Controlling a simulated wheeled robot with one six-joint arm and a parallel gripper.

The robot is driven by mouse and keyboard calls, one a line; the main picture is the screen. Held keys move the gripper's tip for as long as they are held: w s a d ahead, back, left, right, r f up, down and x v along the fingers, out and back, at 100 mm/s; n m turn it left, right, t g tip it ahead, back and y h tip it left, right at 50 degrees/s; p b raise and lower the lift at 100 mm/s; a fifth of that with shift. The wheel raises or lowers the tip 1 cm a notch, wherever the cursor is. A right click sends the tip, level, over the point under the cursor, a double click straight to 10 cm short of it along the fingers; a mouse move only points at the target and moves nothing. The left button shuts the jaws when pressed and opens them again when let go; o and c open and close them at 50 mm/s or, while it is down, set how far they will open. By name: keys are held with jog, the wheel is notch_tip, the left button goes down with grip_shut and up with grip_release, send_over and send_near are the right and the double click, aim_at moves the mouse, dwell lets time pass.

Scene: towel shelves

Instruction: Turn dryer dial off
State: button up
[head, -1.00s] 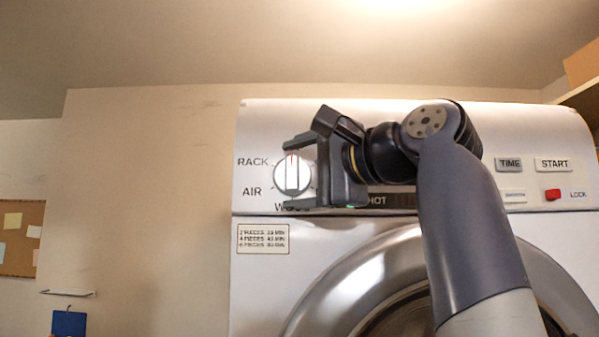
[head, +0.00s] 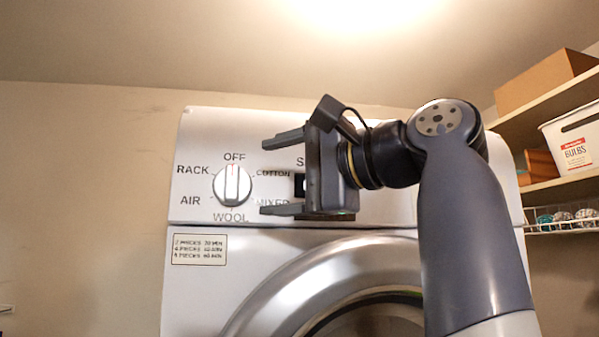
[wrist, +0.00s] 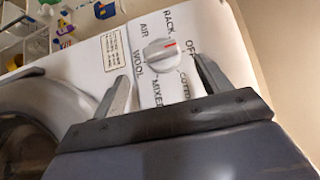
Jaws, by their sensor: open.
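The dryer dial (head: 232,185) is a round silver knob on the white dryer panel (head: 205,125). Its red mark points up at the OFF label (head: 235,157) in the head view. RACK, AIR, WOOL, MIXED and COTTON stand around it. My gripper (head: 283,174) is open and empty, to the right of the dial and apart from it. In the wrist view the dial (wrist: 160,54) lies beyond the open fingers (wrist: 162,82), and its red mark points toward OFF. My gripper hides part of the panel to the right.
The round dryer door (head: 285,295) is below the panel. Shelves at the right hold a cardboard box (head: 545,80) and a white BULBS bin (head: 575,145). The bare wall (head: 80,200) at the left is clear.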

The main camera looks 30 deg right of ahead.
aim_at(238, 183)
jog(key=shift+v, duration=1.65)
jog(key=shift+w+a, duration=0.1)
jog(key=shift+w, duration=0.05)
jog(key=shift+p+x, duration=0.35)
jog(key=shift+x, duration=4.8)
